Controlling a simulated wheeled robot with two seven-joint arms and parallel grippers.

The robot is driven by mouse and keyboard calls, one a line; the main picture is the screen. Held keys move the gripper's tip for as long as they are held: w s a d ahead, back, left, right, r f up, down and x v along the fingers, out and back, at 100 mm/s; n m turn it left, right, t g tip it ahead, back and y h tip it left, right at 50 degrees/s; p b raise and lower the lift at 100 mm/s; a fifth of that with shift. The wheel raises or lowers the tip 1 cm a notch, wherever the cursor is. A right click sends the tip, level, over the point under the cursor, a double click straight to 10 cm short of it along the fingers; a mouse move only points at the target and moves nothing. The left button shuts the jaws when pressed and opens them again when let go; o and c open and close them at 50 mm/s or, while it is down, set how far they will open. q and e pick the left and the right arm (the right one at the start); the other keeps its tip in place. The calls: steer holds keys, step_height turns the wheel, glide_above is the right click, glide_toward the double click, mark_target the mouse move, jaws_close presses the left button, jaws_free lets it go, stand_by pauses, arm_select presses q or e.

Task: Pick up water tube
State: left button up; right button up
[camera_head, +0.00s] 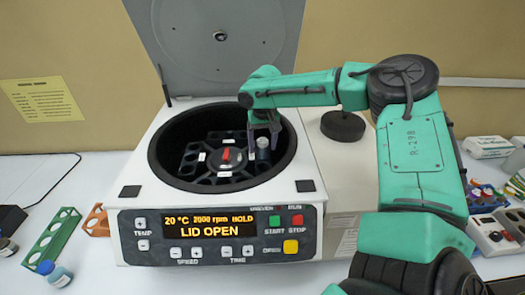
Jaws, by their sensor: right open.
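A white centrifuge (140,225) stands open in the middle, and its display reads LID OPEN. Inside the bowl is a dark rotor (205,178) with several slots and a red-marked hub. A tube (263,150) with a pale top stands in the right side of the rotor; its contents are hard to make out. My right gripper (264,143) points down into the bowl, open, with its fingers around or just beside the tube's top. I cannot tell whether they touch it. My left gripper is not in view.
The raised grey lid (222,50) stands behind the bowl. A green rack (52,238), an orange rack (96,220) and a blue-capped bottle (54,273) are at the left. A small device (494,236) and boxes (488,147) crowd the right.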

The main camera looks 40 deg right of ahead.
jaws_close()
